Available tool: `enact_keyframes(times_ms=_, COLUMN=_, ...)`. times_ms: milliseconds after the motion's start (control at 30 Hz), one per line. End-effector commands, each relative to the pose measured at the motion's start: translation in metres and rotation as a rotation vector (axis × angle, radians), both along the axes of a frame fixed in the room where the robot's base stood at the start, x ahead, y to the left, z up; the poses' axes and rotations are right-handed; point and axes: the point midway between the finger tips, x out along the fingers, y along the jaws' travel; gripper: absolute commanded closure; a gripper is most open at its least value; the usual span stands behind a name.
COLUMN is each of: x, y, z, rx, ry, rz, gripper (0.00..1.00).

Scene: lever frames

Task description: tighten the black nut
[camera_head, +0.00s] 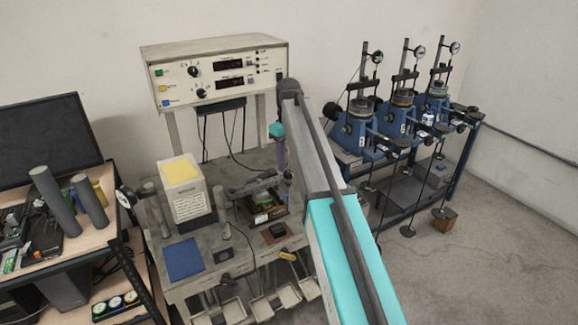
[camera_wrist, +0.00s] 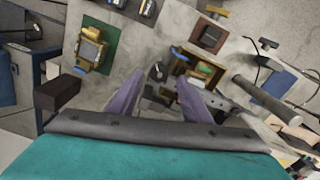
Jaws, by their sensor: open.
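My gripper (camera_head: 280,150) hangs above the bench in the head view, near the shear-box apparatus (camera_head: 262,205). In the wrist view the two purple fingers of my gripper (camera_wrist: 157,90) are apart, with nothing held between them. A small dark rounded part (camera_wrist: 155,72) shows just beyond the fingertips; it may be the black nut, but it is too small to be sure. The apparatus with its brass-coloured box (camera_wrist: 205,72) lies to the right of it in the wrist view. My arm hides part of the bench in the head view, and I cannot make out the nut there.
A white box with a yellow top (camera_head: 185,190), a blue mat (camera_head: 183,259) and a brown plate (camera_head: 275,233) are on the bench. A control console (camera_head: 215,70) stands behind. Blue test machines (camera_head: 358,130) stand at the right. Open floor lies at the lower right.

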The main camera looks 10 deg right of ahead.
Motion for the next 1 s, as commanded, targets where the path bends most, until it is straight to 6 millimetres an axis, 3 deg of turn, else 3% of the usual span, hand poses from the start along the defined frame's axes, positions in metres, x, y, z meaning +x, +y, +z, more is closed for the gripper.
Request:
enact_keyframes(times_ms=400, x=0.000, y=-0.001, z=-0.035, rx=0.000, ry=0.000, rz=-0.001, gripper=0.56)
enact_keyframes(times_ms=800, x=0.000, y=-0.001, z=-0.038, rx=0.001, ry=-0.001, rz=-0.001, gripper=0.56)
enact_keyframes(times_ms=1000, x=0.000, y=-0.001, z=-0.038, rx=0.001, ry=-0.001, rz=-0.001, gripper=0.89)
